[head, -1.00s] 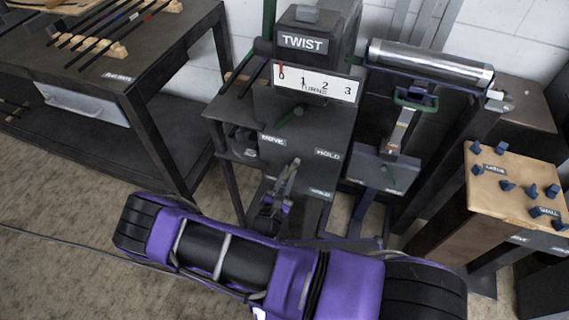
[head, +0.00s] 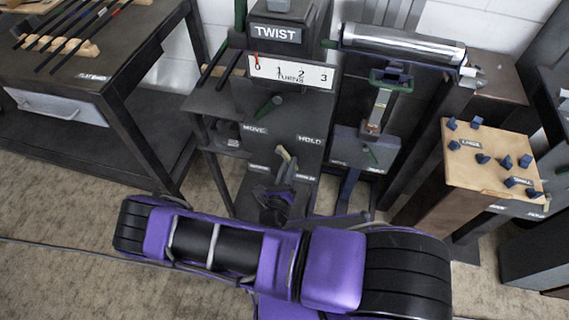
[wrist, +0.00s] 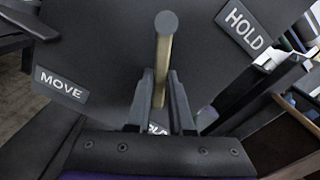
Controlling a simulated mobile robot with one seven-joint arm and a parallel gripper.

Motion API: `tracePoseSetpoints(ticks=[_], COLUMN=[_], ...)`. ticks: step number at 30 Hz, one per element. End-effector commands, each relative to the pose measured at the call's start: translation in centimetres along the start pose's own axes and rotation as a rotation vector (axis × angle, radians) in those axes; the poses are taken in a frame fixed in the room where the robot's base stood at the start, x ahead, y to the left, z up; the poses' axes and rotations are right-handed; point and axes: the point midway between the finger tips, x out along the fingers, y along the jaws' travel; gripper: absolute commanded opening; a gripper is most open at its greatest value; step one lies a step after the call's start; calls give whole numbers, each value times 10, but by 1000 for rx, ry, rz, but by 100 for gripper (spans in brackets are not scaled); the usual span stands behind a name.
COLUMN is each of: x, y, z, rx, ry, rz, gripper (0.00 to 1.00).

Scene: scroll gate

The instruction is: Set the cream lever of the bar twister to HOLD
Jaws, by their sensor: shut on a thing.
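The bar twister (head: 285,100) stands in the middle of the head view, with a TWIST sign and a scale of turns. Its cream lever (head: 283,155) shows low on its front, above my gripper (head: 284,176). In the wrist view, the lever (wrist: 162,60) points up between the MOVE label (wrist: 61,85) at left and the HOLD label (wrist: 243,24) at right, with its round grey end at the top. My gripper (wrist: 161,95) is shut on the lever, one finger on each side. A lower label is partly hidden behind the fingers.
A green lever (head: 268,106) sits higher on the twister front. At right, a machine with a steel roller (head: 402,44) stands beside a wooden-topped stand (head: 490,180) with several blue pegs. A dark table (head: 110,95) with rods stands at left.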

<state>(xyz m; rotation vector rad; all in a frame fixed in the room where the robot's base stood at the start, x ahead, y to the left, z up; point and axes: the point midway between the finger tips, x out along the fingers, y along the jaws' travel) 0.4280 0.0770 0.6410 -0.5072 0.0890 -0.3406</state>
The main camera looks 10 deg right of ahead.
Motion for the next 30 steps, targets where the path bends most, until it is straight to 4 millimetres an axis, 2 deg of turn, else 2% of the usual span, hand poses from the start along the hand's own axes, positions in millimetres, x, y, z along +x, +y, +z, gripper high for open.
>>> tracePoseSetpoints(ticks=[9, 24, 25, 29, 30], x=[-1, -1, -1, -1, -1], y=[-6, -7, -7, -7, -7], z=[-1, -1, -1, 0, 0], rx=[-101, -117, -117, -116, -115], ry=[3, 3, 3, 2, 2], rz=[1, 1, 1, 0, 0], gripper=[0, 0, 25, 48, 50])
